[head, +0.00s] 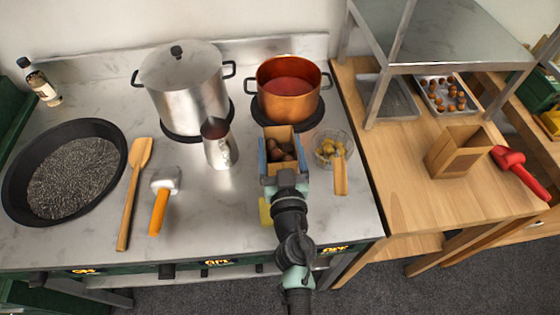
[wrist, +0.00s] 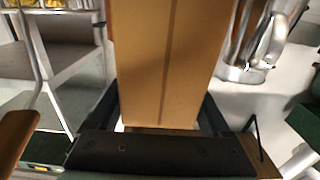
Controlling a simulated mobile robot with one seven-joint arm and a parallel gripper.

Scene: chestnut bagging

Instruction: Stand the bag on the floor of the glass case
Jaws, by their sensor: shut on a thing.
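A brown paper bag (head: 280,131) with several dark brown chestnuts (head: 279,150) in its open top is held upright by my gripper (head: 283,165). The gripper is shut on it, one finger on each side. The bag is over the marble stove top, in front of the orange pot. In the wrist view the bag (wrist: 165,65) fills the middle, between the dark fingers. The glass case (head: 450,45) seems to be the metal-framed structure with a pale top at upper right, apart from the bag. Its floor is partly hidden under the top.
Under the case top lie a tray of chestnuts (head: 437,104) and an empty grey tray (head: 398,100). A glass bowl (head: 322,147), steel jug (head: 222,155) and orange pot (head: 287,105) surround my gripper.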

